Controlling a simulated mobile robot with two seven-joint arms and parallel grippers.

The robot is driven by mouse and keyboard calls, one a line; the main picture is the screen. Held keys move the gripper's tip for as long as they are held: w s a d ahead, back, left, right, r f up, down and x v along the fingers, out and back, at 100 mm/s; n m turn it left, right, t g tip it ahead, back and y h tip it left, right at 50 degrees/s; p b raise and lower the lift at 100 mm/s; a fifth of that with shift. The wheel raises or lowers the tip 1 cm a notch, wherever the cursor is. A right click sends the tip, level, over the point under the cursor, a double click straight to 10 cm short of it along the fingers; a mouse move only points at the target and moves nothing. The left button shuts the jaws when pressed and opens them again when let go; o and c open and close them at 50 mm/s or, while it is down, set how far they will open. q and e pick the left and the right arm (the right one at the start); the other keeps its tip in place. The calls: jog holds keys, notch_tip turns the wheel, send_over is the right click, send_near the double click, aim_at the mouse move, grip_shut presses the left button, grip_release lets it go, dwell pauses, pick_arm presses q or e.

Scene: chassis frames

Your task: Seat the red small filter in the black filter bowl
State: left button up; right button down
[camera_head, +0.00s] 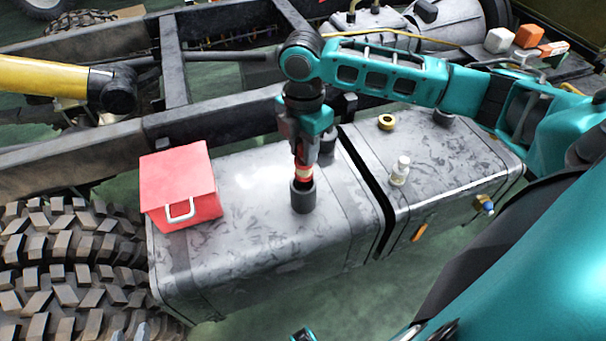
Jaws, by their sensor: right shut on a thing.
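The black filter bowl (302,197) stands upright on top of the grey metal tank. The red small filter (303,174) is directly above it, at the bowl's mouth. Only a short red band of the filter shows between my fingers and the bowl's rim. I cannot tell how deep its lower end sits in the bowl. My right gripper (303,155) comes down from above, about vertical, and is shut on the red small filter. My left gripper is not clearly in view; only small dark and teal parts of mine show at the bottom edge.
A red box (180,183) with a handle sits at the tank's left end. A dark cylinder (327,142) is close behind my right gripper. Tank top in front of the box is clear.

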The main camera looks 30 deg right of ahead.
aim_at(303, 172)
notch_tip(303, 172, down, 2)
notch_tip(303, 172, down, 5)
jog(key=shift+f+b, duration=0.1)
jog(key=shift+b, duration=0.65)
jog(key=shift+f, duration=0.25)
jog(key=c, duration=0.9)
grip_release()
pick_arm(q)
jog(key=shift+w+d+f, duration=0.2)
jog(key=shift+w+d, duration=0.2)
pick_arm(e)
jog(key=shift+r, duration=0.1)
